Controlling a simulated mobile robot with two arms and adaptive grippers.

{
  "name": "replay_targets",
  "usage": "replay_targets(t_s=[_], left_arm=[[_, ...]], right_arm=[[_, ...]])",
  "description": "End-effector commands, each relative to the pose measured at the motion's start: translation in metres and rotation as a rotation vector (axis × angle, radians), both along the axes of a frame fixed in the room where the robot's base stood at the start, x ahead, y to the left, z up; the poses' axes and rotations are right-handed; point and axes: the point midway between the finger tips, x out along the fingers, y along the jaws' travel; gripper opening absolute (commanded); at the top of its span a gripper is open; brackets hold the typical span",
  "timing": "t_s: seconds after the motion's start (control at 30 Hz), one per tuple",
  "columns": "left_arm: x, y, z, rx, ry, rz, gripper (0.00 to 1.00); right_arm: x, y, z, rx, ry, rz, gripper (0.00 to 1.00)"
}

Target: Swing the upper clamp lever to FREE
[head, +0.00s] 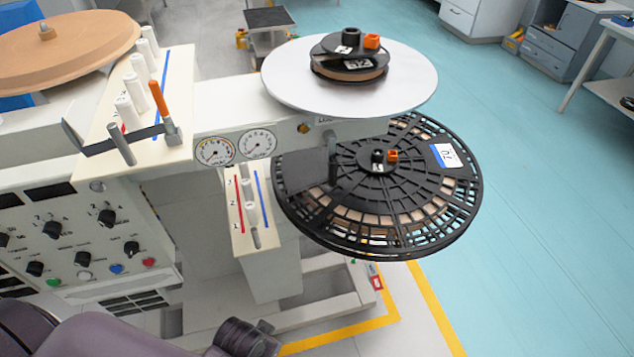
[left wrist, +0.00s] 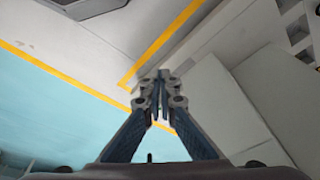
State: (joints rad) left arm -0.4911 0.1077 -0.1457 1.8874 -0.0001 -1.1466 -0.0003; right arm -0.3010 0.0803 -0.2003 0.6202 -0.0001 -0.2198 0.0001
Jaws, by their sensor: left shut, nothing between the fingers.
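Two small orange levers sit on black reel hubs. The upper orange lever (head: 372,41) is on the hub of a small black reel (head: 345,62), pointing right of the dark spindle knob. The lower orange lever (head: 392,156) is on the hub of a large black slotted reel (head: 340,190). I cannot read a FREE mark. A longer orange-handled lever (head: 159,98) stands on the cream guide plate at upper left. My left gripper (left wrist: 158,88) is shut and empty above the floor in the left wrist view, away from the levers. My right gripper is not in view.
A silver round plate (head: 415,85) carries the small reel and overhangs the large one. White rollers (head: 130,110), a tan disc (head: 70,40) and two gauges (head: 235,149) are at left. Open teal floor (head: 540,200) lies at right, with yellow floor lines (head: 435,305).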

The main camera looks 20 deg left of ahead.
Motion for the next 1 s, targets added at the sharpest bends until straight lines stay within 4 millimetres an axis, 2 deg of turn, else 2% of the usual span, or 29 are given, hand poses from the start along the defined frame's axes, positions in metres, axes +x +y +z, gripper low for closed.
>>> replay_targets(t_s=[0.27, 0.33, 0.4, 0.7, 1.0], left_arm=[[0.020, 0.012, 0.078, 0.026, -0.097, -0.024, 0.00], [0.033, 0.022, 0.100, 0.055, -0.164, -0.057, 0.00], [0.060, 0.039, 0.123, 0.118, -0.285, -0.130, 0.00], [0.144, 0.071, 0.169, 0.299, -0.634, -0.387, 0.00], [0.197, 0.083, 0.211, 0.457, -0.921, -0.656, 0.00]], right_arm=[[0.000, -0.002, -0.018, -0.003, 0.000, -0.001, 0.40], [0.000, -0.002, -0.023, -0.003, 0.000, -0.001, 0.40], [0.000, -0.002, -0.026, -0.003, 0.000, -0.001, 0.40], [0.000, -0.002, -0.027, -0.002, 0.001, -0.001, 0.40], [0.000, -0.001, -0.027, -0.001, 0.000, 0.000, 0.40]])
